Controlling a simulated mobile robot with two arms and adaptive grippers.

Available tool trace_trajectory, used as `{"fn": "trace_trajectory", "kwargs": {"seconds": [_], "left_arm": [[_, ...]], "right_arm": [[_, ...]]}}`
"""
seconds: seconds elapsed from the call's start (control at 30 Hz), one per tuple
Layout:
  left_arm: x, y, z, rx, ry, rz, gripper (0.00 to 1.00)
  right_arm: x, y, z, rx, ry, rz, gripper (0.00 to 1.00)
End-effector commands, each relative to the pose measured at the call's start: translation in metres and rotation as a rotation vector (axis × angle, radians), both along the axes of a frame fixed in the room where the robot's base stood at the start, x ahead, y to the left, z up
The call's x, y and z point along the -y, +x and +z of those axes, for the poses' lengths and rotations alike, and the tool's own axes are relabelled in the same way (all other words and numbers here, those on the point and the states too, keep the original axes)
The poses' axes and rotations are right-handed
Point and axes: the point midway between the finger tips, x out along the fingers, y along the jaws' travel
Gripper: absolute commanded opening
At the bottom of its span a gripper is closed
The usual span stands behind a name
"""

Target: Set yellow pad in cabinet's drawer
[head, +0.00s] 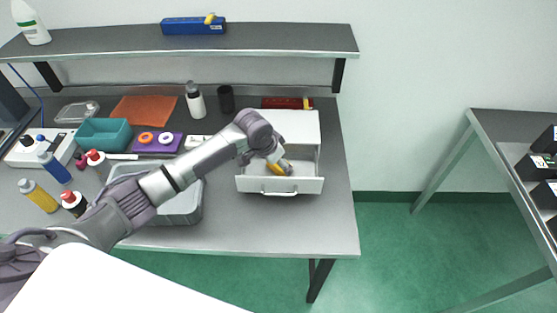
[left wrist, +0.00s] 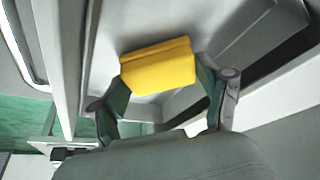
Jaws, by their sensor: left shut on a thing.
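The white cabinet (head: 292,124) stands at the right end of the bench with its drawer (head: 305,186) pulled open. My left gripper (head: 279,163) reaches down into the open drawer. It is shut on the yellow pad (head: 280,172). In the left wrist view the pad (left wrist: 158,68) sits between the fingertips of my gripper (left wrist: 165,85), inside the drawer's grey walls (left wrist: 255,40). Whether the pad touches the drawer floor cannot be told. My right gripper is not in view.
A grey bin (head: 185,212) stands left of the cabinet, under my left arm. Several bottles, a teal tray (head: 104,133) and a purple pad with rings (head: 170,146) are farther left. A shelf (head: 270,41) spans above. The bench is clear in front of the drawer.

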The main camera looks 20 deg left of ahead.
Motion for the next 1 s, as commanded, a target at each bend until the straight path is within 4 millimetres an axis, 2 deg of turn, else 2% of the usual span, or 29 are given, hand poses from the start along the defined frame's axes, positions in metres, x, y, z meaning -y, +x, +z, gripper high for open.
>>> {"fn": "trace_trajectory", "kwargs": {"seconds": [0.23, 0.27, 0.4, 0.77, 0.87, 1.0], "left_arm": [[0.000, 0.000, -0.003, 0.000, 0.000, 0.000, 0.52], [0.000, 0.000, -0.003, 0.000, 0.000, 0.000, 0.78], [0.000, 0.000, -0.003, 0.000, 0.000, 0.000, 1.00], [0.000, 0.000, 0.000, 0.001, 0.000, 0.000, 1.00], [-0.002, -0.001, 0.007, 0.002, 0.000, 0.001, 1.00], [-0.007, -0.010, 0.029, 0.005, 0.001, -0.001, 1.00]], "right_arm": [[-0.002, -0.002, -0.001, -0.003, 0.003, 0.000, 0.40], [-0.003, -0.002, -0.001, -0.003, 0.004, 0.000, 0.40], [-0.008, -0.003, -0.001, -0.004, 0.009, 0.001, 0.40], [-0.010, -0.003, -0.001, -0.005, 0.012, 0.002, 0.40], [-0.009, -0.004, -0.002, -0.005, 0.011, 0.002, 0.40], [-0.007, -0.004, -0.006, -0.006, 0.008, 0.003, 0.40]]}}
